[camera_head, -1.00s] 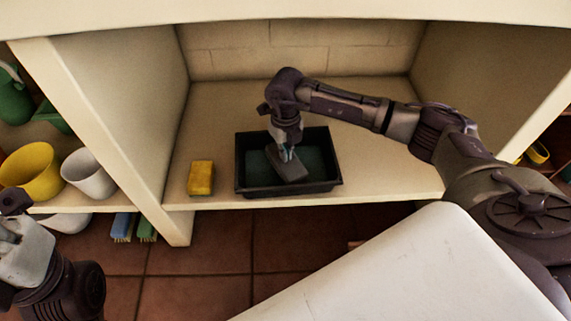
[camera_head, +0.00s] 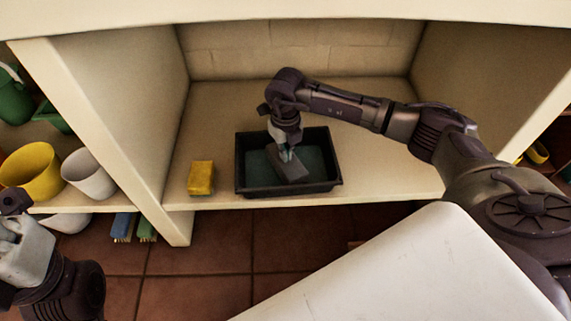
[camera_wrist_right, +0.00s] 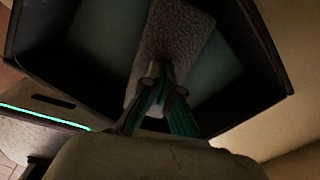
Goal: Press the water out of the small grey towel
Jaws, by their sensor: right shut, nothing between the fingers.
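The small grey towel (camera_head: 289,168) lies as a flat folded pad inside a black tub (camera_head: 285,192) on the shelf. In the right wrist view the towel (camera_wrist_right: 172,42) is rough grey cloth against the tub's blue-green floor. My right gripper (camera_head: 287,156) points down into the tub. Its fingertips (camera_wrist_right: 158,72) are shut with nothing between them and sit against or just above the towel's top; contact is hard to tell. My left gripper is not clearly in view; only part of my left arm shows at the lower left.
A yellow sponge (camera_head: 201,178) stands left of the tub on the shelf. Cubby walls stand left and right. A yellow bowl (camera_head: 28,168), a white pot (camera_head: 88,174) and brushes (camera_head: 123,226) are further left.

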